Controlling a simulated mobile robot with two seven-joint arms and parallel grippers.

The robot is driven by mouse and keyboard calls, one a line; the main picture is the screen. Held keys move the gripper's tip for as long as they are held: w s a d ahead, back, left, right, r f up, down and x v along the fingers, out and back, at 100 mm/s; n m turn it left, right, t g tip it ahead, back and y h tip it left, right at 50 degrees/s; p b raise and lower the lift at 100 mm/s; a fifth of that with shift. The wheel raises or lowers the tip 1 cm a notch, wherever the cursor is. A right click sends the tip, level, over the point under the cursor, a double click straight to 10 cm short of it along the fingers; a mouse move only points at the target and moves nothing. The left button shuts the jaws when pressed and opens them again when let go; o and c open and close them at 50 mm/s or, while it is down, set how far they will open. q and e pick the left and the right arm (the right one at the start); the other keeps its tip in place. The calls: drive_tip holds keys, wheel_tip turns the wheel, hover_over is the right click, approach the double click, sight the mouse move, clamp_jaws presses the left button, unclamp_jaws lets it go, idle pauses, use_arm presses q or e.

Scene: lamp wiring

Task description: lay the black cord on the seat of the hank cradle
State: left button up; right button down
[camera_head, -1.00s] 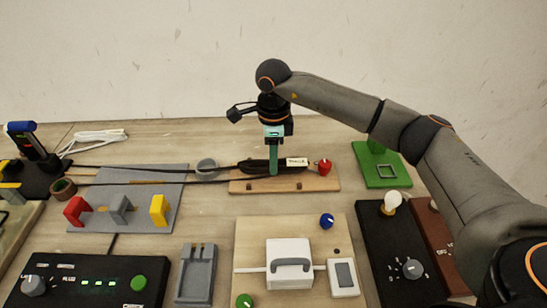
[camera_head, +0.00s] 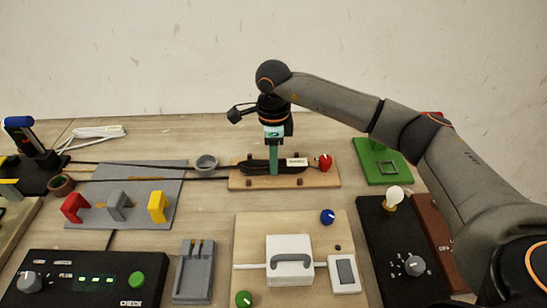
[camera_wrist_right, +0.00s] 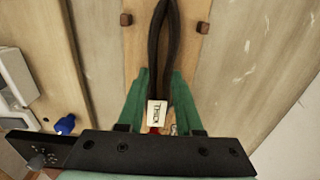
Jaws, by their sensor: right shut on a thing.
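The black cord (camera_head: 258,167) is a long dark hank with a white tag (camera_head: 297,162). It lies along a wooden board with small brown pegs, which looks like the hank cradle (camera_head: 236,184). My right gripper (camera_head: 273,172) has green fingers and is shut on the cord, pointing down over the middle of the board. In the right wrist view the cord (camera_wrist_right: 165,40) runs between two pegs, with the tag (camera_wrist_right: 157,113) between the fingers (camera_wrist_right: 158,100). I cannot tell whether the cord touches the board. My left gripper is out of view.
A red knob (camera_head: 325,162) is at the board's right end. A grey ring-shaped cup (camera_head: 206,163) stands close at its left, where dark cables run leftward. A green stand (camera_head: 381,168) is at the right. A pale board with a white box (camera_head: 290,276) lies in front.

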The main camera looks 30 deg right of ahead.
drive_tip(key=shift+f, duration=0.15)
idle(0.5)
drive_tip(key=c, duration=0.5)
unclamp_jaws()
wheel_tip(320, 180, up, 12)
drive_tip(key=shift+r+b, duration=0.25)
drive_tip(key=shift+b, duration=0.15)
drive_tip(key=shift+s, duration=0.1)
